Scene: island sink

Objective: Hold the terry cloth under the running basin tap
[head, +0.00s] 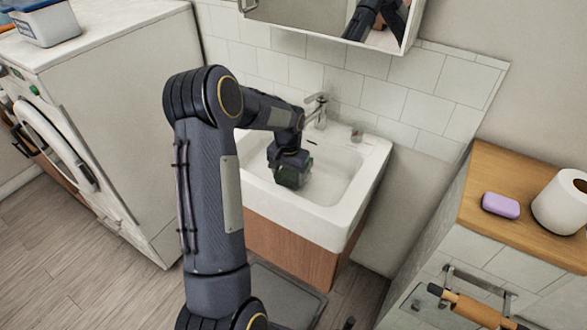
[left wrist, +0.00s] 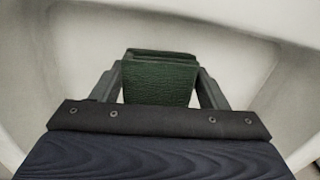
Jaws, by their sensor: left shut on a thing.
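My left gripper (left wrist: 160,92) is shut on a folded dark green terry cloth (left wrist: 160,78), with a finger on each side of it. In the head view the cloth (head: 292,176) is inside the white basin (head: 357,192), below the gripper (head: 291,160). The metal tap (head: 318,110) stands at the back of the basin, partly behind my left arm. I cannot tell whether water is running or whether the cloth touches the basin floor. My right gripper is not in view.
A washing machine (head: 100,110) stands on the left with a plastic box (head: 45,24) on top. A wooden counter (head: 500,165) on the right holds a purple soap bar (head: 501,205) and a paper roll (head: 562,202). A mirror cabinet (head: 340,18) hangs above the basin.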

